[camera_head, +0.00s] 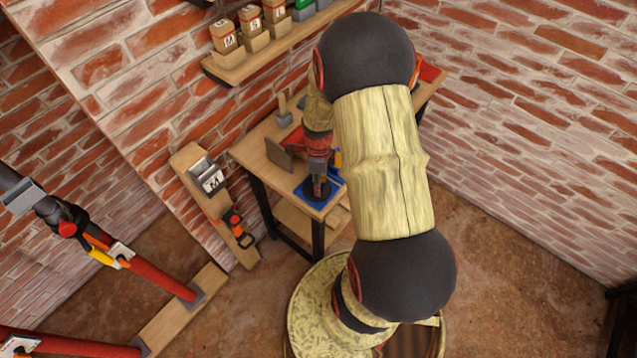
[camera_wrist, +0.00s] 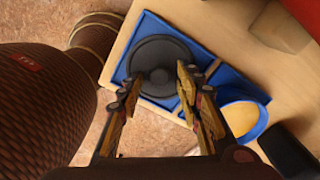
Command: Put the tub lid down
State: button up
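The dark round tub lid (camera_wrist: 160,52) lies on a blue mat or tray (camera_wrist: 202,57), with a small knob near its middle. In the head view the lid (camera_head: 321,190) is on the blue patch (camera_head: 303,193) at the workbench's near corner. My gripper (camera_wrist: 157,88) is over the lid. Its two fingers stand apart, one on each side of the knob, with gaps showing between, so it looks open and empty. In the head view my gripper (camera_head: 318,168) is small and directly above the lid.
The wooden workbench (camera_head: 252,150) stands against the brick wall. A blue-rimmed round thing with a yellowish inside (camera_wrist: 240,118) is right of the lid. A dark upright plate (camera_head: 279,153) stands on the bench. A shelf (camera_head: 240,68) with small boxes is above.

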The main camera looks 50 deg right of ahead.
jog(key=shift+r, duration=0.1)
jog(key=w+a+r+n+t+p, duration=0.1)
jog(key=a+r+n, duration=0.25)
jog(key=r, duration=0.75)
jog(key=w+a+r+n+p, duration=0.1)
jog(key=a+r+n, duration=0.3)
jog(key=r, duration=0.8)
jog(key=s+a+r+n+t, duration=0.2)
jog(key=s+a+r+n, duration=0.2)
jog(key=a+r+n, duration=0.3)
jog(key=s+a+r+n+t, duration=0.2)
jog(key=s+a+r+n, duration=0.3)
jog(key=n, duration=0.9)
jog(key=a+r, duration=0.2)
jog(key=a, duration=0.1)
jog(key=shift+a+r+t, duration=0.15)
jog(key=shift+a+t, duration=0.15)
jog(key=shift+t, duration=0.1)
